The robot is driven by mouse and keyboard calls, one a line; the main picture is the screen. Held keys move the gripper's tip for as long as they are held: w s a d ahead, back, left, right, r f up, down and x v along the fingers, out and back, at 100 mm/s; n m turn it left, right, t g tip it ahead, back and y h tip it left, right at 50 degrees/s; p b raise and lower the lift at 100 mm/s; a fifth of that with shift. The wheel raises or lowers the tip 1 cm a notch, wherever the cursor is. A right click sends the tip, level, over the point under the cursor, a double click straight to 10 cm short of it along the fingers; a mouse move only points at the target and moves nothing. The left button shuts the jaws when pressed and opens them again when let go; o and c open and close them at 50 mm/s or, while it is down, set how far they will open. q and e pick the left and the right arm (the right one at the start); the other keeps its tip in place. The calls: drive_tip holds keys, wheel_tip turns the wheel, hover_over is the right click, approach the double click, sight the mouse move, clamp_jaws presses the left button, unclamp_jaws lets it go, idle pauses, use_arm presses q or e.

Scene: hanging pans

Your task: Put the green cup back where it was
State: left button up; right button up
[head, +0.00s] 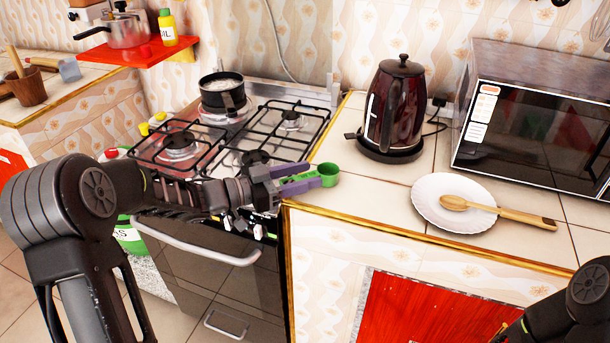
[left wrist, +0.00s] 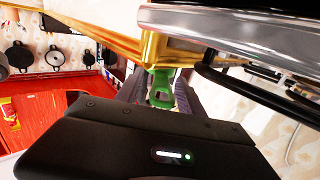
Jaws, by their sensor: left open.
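The green cup (head: 328,172) is at the front left corner of the tiled counter, beside the stove. My left gripper (head: 308,180) reaches in from the left with its purple fingers open. The cup's green handle lies between the fingers; I cannot tell if they touch it. In the left wrist view, the green cup (left wrist: 162,88) shows between the two dark fingers, next to the gold counter edge. My right arm shows only at the lower right corner, and its gripper is out of view.
A gas stove (head: 220,140) with a small pot (head: 222,96) stands left of the counter. A dark red kettle (head: 395,105), a white plate (head: 428,200) with a wooden spoon (head: 500,212) and a microwave (head: 540,130) stand to the right. Pans (left wrist: 55,58) hang on a wall.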

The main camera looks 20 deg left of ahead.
use_arm(q)
drive_tip(key=v, duration=1.1)
drive_tip(key=shift+s+a, duration=0.2)
drive_tip(key=shift+s, duration=0.05)
